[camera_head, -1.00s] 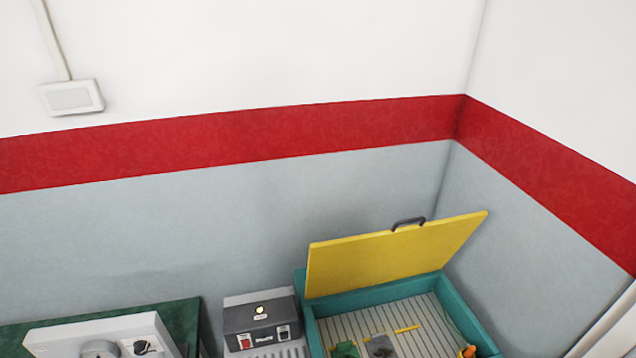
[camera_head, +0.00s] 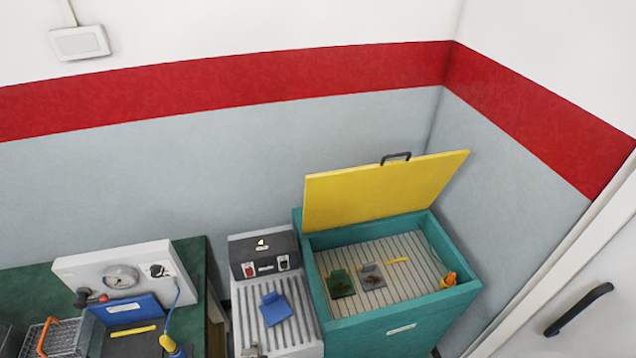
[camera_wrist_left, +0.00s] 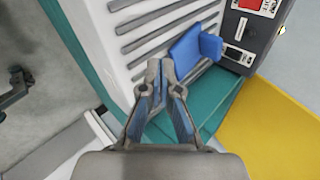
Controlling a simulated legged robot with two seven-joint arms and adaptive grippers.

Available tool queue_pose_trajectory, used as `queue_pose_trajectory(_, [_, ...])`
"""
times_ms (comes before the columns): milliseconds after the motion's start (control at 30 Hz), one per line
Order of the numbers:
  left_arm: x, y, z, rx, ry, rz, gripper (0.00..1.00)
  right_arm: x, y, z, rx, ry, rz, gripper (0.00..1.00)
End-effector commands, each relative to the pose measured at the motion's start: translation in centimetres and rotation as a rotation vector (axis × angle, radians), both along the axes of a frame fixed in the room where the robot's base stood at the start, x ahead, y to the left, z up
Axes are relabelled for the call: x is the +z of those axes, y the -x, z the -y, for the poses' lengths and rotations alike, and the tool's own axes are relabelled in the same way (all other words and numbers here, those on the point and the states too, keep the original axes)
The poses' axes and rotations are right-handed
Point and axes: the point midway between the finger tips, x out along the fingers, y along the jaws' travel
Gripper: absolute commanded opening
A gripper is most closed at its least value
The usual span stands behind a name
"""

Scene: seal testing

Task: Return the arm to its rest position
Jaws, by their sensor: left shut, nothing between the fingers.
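My left gripper (camera_wrist_left: 158,78) shows in the left wrist view with its two fingers closed together and nothing between them. It is above the grey ribbed unit (camera_wrist_left: 132,42), with its tips near a blue piece (camera_wrist_left: 188,50) that lies on the ribs, apart or touching I cannot tell. In the head view the same blue piece (camera_head: 276,309) lies on the ribbed unit (camera_head: 250,318). A small grey shape at the bottom edge there may be my left fingertips. My right gripper is not in view.
A teal box (camera_head: 400,328) with its yellow lid (camera_head: 385,190) raised stands right of the ribbed unit. A green bench (camera_head: 190,262) with a gauge panel (camera_head: 90,268) and wire basket (camera_head: 68,340) is at left. A door with a black handle (camera_head: 580,308) is at right.

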Motion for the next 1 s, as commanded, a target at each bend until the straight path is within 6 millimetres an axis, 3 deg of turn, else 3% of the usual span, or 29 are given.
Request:
queue_pose_trajectory(300, [2.8,7.3,0.8,0.47,0.401,-0.162,0.0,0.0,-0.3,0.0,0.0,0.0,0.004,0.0])
queue_pose_trajectory(800, [7.1,18.9,-1.9,1.148,0.765,-0.368,0.0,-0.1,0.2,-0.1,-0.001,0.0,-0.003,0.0])
queue_pose_trajectory(1000, [1.3,17.6,-1.7,1.138,0.745,-0.383,0.0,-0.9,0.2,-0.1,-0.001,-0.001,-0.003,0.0])
